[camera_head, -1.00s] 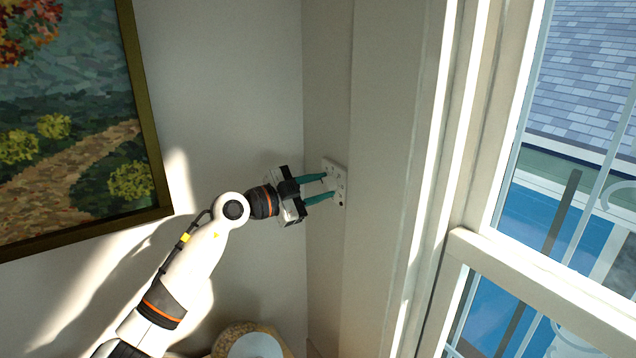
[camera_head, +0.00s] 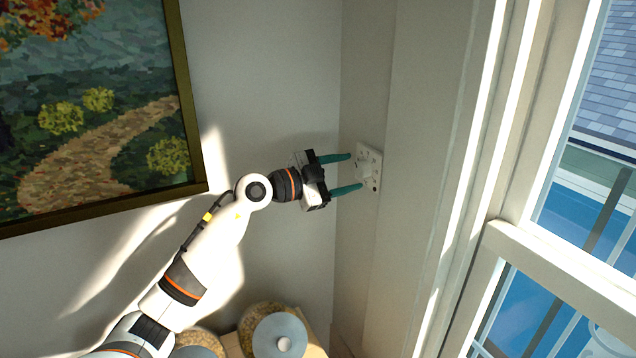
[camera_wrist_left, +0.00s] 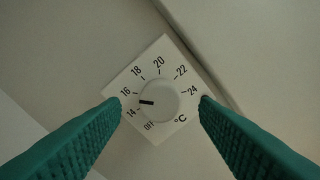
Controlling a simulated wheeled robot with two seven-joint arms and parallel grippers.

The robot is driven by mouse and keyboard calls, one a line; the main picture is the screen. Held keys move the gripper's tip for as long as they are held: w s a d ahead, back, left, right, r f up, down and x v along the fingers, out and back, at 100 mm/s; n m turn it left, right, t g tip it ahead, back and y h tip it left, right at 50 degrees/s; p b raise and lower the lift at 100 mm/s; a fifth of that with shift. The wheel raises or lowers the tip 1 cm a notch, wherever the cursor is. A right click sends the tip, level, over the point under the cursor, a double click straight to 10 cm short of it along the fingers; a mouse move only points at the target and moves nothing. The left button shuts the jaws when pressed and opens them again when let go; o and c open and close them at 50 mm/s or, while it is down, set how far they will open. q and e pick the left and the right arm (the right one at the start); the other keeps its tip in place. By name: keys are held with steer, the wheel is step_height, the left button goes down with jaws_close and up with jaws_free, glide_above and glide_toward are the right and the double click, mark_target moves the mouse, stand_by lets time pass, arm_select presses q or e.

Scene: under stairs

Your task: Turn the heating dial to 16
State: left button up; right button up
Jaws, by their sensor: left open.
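The heating dial (camera_wrist_left: 165,98) is a round white knob on a square white plate (camera_wrist_left: 191,54) with marks from OFF to 24 °C. In the wrist view its black pointer lies between 14 and 16. In the head view the plate (camera_head: 370,166) is on the wall beside the window. My left gripper (camera_head: 356,171) is open, with its teal fingers pointing at the plate. In the wrist view the fingertips (camera_wrist_left: 160,100) stand wide on either side of the knob, apart from it. My right gripper is not in view.
A framed painting (camera_head: 185,95) hangs on the wall at left. A window (camera_head: 500,240) with a white frame is at right. Round items (camera_head: 280,335) stand low at the bottom, below my arm. The wall around the plate is clear.

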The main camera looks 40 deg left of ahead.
arm_select(q)
steer(key=b+v, duration=0.4)
steer(key=v, duration=0.6)
steer(key=shift+b, duration=0.3)
